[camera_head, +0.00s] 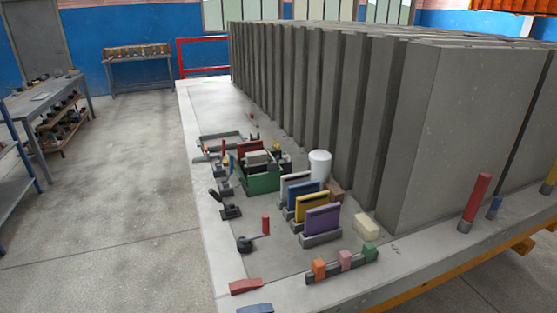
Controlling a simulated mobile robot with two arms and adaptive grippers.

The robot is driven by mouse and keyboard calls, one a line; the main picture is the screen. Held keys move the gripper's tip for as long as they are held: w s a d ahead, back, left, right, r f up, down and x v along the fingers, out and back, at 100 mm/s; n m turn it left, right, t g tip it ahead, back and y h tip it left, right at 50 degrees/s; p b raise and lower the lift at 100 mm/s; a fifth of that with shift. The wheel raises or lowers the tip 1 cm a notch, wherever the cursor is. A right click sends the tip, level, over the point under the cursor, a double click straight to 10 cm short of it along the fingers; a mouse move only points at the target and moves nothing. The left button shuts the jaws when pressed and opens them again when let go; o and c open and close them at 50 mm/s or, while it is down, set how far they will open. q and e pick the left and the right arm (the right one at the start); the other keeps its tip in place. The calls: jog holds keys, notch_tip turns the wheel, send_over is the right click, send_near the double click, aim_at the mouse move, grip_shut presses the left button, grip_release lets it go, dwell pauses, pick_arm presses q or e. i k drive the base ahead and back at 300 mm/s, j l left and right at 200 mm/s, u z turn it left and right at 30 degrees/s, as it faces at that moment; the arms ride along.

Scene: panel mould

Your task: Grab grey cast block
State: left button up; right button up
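A small grey-beige block (257,157) rests in or on the green crate (261,183) on the pale mould table (238,265); it is too small to tell whether it is the grey cast block. Neither of my grippers is in view.
Tall grey panels (425,135) fill the table's right and back. Blue, yellow and purple plates (322,219) stand in grey holders. A rack with coloured blocks (345,258) is in front. A red upright cylinder (477,196) stands at right. Open floor (110,200) lies left.

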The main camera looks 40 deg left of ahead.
aim_at(259, 157)
jog(key=j+z, duration=0.4)
jog(key=j, duration=0.15)
jog(key=j+z, duration=0.4)
jog(key=j, duration=0.2)
